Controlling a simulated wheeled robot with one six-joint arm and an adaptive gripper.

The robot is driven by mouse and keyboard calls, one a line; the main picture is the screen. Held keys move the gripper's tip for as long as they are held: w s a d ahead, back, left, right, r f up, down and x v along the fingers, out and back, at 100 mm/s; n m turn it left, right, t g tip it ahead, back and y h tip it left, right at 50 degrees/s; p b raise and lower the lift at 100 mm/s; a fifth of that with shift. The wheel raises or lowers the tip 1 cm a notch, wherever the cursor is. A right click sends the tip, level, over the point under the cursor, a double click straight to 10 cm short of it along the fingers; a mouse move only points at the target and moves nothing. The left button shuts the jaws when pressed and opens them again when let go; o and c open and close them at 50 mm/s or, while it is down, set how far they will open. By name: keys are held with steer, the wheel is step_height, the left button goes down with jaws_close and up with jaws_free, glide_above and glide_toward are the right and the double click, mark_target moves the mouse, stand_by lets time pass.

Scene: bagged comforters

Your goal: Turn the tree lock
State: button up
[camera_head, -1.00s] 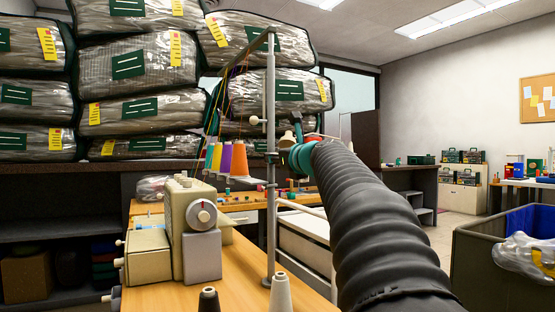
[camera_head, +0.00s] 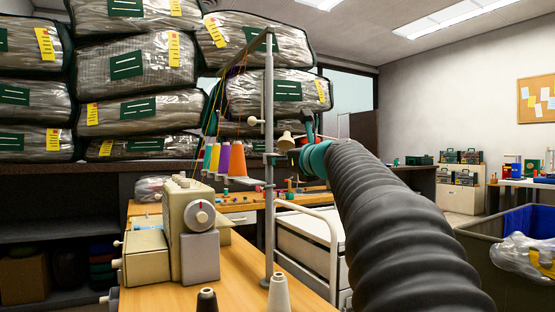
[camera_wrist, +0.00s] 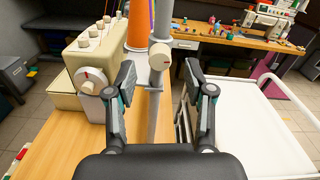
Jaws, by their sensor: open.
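The thread tree is a grey upright pole (camera_head: 269,80) clamped on the sewing table, with coloured thread running from its top arm. Its cream lock knob (camera_head: 286,140) shows on the right side of the pole, close to my gripper (camera_head: 300,143). The fingers are spread to either side and no contact shows. The pole (camera_wrist: 153,100) runs down between the fingers. My gripper is open and empty.
A cream sewing machine (camera_head: 196,225) stands left of the pole. Thread cones (camera_head: 237,160) sit behind the pole, and two more (camera_head: 280,293) at the table's front. A white cart (camera_head: 305,245) stands right of the table. Bagged comforters (camera_head: 140,65) are stacked behind; a bin (camera_head: 505,265) is at right.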

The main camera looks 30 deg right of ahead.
steer(key=s, duration=0.7)
steer(key=shift+d, duration=0.1)
